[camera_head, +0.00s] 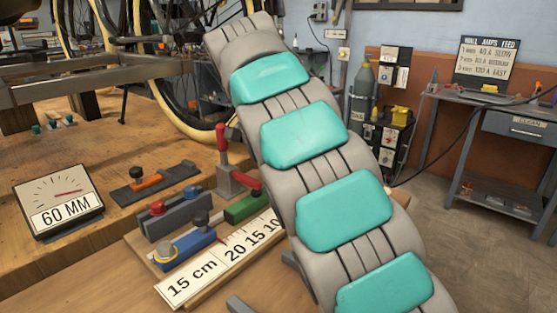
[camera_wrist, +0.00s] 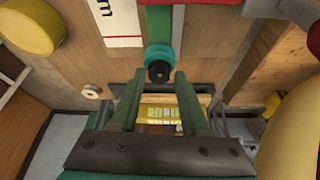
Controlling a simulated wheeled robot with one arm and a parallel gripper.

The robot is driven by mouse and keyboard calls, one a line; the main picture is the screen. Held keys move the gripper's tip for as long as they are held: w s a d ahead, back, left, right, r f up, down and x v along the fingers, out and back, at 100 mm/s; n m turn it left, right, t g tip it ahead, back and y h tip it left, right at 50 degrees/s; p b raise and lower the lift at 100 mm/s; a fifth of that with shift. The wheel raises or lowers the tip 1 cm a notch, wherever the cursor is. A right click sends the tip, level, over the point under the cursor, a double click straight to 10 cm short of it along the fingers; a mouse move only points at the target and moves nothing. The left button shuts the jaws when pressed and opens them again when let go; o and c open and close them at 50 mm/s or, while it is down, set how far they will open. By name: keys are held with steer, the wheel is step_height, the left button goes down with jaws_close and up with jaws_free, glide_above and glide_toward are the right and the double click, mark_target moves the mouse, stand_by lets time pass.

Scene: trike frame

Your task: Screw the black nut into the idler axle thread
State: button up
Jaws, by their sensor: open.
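In the wrist view, my gripper (camera_wrist: 160,75) has its two green fingers spread apart. A small black round piece (camera_wrist: 158,73) with a hole-like centre shows between and just beyond the fingertips; it looks like the black nut. It sits against a teal collar (camera_wrist: 157,52) at the end of a green bar (camera_wrist: 158,24). I see no clear contact between the fingers and the black piece. I cannot make out the axle thread. In the head view, my teal-panelled arm crosses the middle, and my gripper does not show there.
On the wooden bench are a 60 MM gauge (camera_head: 60,206), a red toggle clamp (camera_head: 230,170), a blue block (camera_head: 187,248) and a ruler board (camera_head: 222,262). A steel trike frame (camera_head: 90,80) stands behind. The floor (camera_head: 455,245) at right is clear.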

steer(key=shift+n, duration=0.3)
steer(key=shift+n+y+b, duration=0.3)
steer(key=shift+n+y, duration=0.1)
steer(key=shift+n, duration=0.5)
steer(key=shift+s+d+t, duration=0.1)
steer(key=shift+t, duration=0.2)
steer(key=shift+f+n, duration=0.1)
steer(key=shift+n, duration=0.7)
steer(key=shift+y+b, duration=0.3)
steer(key=shift+d+n+y, duration=0.1)
steer(key=shift+n+y, duration=0.2)
steer(key=shift+n, duration=0.6)
